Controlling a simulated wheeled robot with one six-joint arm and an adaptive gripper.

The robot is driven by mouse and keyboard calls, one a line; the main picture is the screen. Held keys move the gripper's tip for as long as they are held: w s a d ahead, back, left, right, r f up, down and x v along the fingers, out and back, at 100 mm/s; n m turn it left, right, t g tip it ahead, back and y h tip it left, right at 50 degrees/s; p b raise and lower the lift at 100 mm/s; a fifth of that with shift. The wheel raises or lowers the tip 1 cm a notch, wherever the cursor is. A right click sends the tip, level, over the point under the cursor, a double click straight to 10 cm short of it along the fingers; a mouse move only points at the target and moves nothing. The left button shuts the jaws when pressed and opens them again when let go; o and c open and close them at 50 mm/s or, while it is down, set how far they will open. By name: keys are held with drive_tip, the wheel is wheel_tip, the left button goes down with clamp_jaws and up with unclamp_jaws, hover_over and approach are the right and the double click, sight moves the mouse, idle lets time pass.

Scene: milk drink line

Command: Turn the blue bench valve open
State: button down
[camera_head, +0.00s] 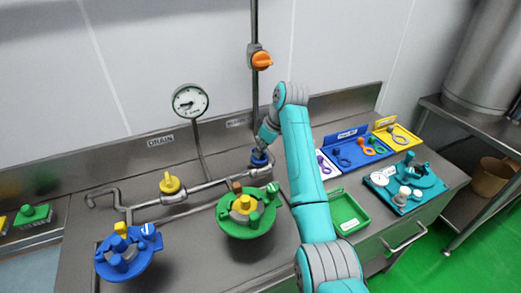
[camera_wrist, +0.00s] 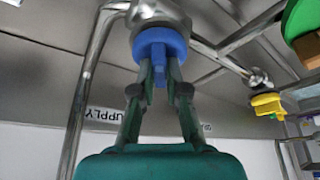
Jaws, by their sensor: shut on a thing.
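The blue bench valve (camera_head: 258,160) sits on the pipework at the back of the steel bench, just left of my arm. In the wrist view its round blue knob (camera_wrist: 160,42) is close up, with a narrow grip tab pointing toward my gripper. My gripper (camera_wrist: 159,72) has its two fingers on either side of that tab, shut on it. In the head view my gripper (camera_head: 265,143) comes down on the valve from behind and above, partly hiding it.
A yellow valve (camera_head: 170,184) sits on the pipe to the left. A green carousel (camera_head: 232,224) and a blue carousel (camera_head: 110,266) stand in front. A gauge (camera_head: 190,101) and orange valve (camera_head: 261,61) rise behind. A green tray (camera_head: 360,211) lies right of my arm.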

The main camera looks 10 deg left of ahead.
drive_tip(key=n+g, duration=0.2)
drive_tip(key=n, duration=0.3)
drive_tip(key=shift+w+n, duration=0.15)
drive_tip(key=shift+n, duration=0.15)
drive_tip(key=n+g, duration=0.1)
drive_tip(key=n, duration=0.1)
drive_tip(key=n+g, duration=0.1)
drive_tip(key=n, duration=0.1)
drive_tip(key=shift+n+h, duration=0.3)
drive_tip(key=shift+n, duration=0.1)
drive_tip(key=shift+w+n, duration=0.1)
drive_tip(key=shift+n, duration=0.2)
drive_tip(key=c, duration=1.2)
unclamp_jaws()
drive_tip(key=shift+v, duration=3.75)
